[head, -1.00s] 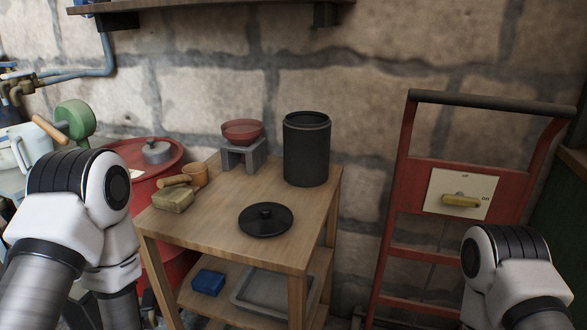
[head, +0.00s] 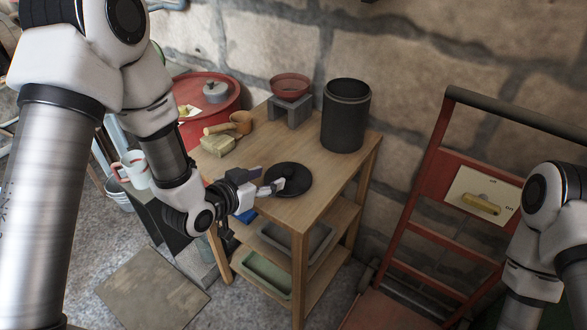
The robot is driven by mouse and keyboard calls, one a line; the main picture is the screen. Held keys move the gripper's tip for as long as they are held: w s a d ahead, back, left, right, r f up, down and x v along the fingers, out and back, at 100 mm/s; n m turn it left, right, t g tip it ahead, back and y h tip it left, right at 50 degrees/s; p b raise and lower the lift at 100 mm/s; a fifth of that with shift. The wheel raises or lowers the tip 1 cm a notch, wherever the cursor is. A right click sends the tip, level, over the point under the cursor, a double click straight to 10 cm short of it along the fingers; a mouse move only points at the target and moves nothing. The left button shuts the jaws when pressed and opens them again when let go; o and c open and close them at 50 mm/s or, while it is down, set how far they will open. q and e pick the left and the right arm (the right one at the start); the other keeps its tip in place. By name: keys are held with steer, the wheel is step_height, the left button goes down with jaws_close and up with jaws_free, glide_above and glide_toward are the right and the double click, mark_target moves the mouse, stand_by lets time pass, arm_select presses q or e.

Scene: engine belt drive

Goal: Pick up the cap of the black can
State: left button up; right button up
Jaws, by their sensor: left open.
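The black cap (head: 293,181), a flat round lid with a small knob, lies on the wooden table top near its front edge. The black can (head: 346,116) stands upright and open at the table's back right corner, apart from the cap. My left gripper (head: 276,186) is open at the left side of the cap, its fingertips by the knob. The fingers partly hide the knob, and I cannot tell whether they touch it. My right gripper is out of view; only part of my right arm shows at the right edge.
A red drum (head: 222,105) is behind left. A red hand truck (head: 424,178) stands at right. Trays sit on lower shelves.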

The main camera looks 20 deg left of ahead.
mark_target(287, 172)
arm_select(q)
steer(key=x, duration=0.7)
steer(key=shift+d, duration=0.3)
steer(key=shift+s, duration=0.1)
steer(key=c, duration=0.9)
